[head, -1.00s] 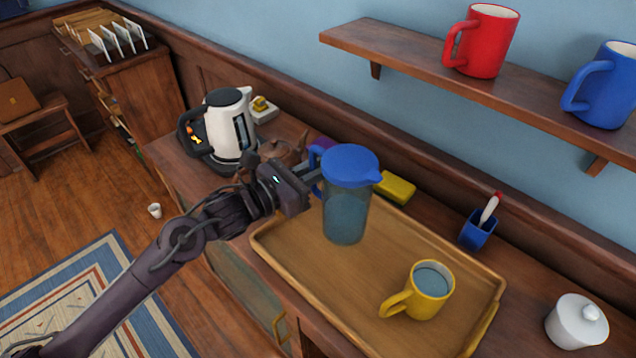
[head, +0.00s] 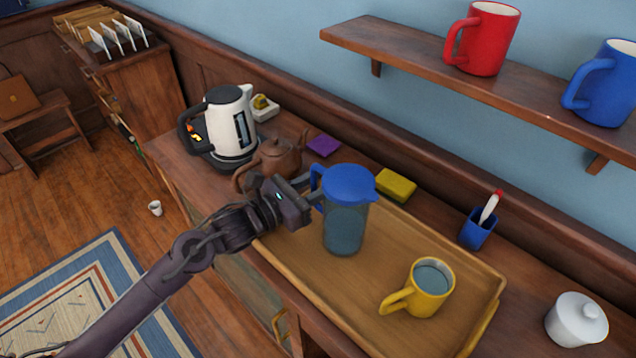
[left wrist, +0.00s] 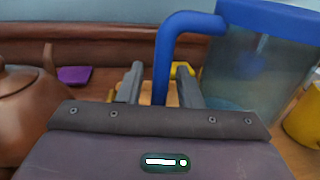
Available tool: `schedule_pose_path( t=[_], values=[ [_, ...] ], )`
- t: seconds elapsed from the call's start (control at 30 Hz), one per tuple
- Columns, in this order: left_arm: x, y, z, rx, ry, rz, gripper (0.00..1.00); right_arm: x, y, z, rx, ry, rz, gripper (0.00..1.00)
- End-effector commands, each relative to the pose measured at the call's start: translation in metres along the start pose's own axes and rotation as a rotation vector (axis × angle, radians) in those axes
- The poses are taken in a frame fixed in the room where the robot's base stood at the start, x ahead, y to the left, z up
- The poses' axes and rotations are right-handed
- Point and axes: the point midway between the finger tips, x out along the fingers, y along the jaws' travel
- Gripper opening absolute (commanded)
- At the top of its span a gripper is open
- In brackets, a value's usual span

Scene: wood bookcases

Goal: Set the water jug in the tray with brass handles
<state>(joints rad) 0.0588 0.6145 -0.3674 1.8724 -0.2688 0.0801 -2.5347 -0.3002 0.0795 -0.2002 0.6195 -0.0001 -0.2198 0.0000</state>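The water jug (head: 345,228), clear with a blue lid and handle, stands upright in the left part of the wooden tray (head: 400,334). Its base appears to rest on the tray floor. A brass handle (head: 484,328) shows at the tray's right end. My left gripper (head: 312,190) is at the jug's handle, on its left side. In the left wrist view, the blue handle (left wrist: 162,75) stands between the two fingers, with narrow gaps beside it, so the gripper looks open around it. The jug body (left wrist: 255,65) is to the right. My right gripper is out of view.
A yellow mug (head: 432,290) stands in the tray, right of the jug. A brown teapot (head: 278,157) and white kettle (head: 232,125) are left of it. A yellow sponge (head: 396,185), blue holder (head: 477,230) and white lidded pot (head: 577,320) surround the tray. A shelf (head: 450,75) overhangs behind.

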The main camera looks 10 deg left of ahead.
Motion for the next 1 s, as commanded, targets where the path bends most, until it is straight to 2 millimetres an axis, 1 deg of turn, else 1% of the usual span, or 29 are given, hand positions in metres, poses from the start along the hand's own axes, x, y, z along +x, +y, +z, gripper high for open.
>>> schedule_pose_path(
  t=[0.27,0.4,0.47,0.7,0.8,1.0],
  values=[
    [0.0,0.0,0.001,0.0,0.0,0.0,0.35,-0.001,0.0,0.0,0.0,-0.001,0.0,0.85],
    [-0.002,0.0,0.003,0.0,0.002,0.0,0.35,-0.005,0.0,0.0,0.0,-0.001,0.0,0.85],
    [-0.011,0.001,0.0,0.002,0.005,0.002,0.35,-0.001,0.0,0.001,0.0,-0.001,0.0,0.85],
    [-0.062,-0.001,-0.002,0.002,0.008,-0.003,0.35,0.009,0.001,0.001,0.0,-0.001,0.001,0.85],
    [-0.081,0.0,-0.001,0.0,0.007,0.0,0.35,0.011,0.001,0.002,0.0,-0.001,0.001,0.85],
    [-0.106,0.0,0.001,-0.002,0.004,0.002,0.35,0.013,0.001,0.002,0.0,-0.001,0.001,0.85]
  ],
)
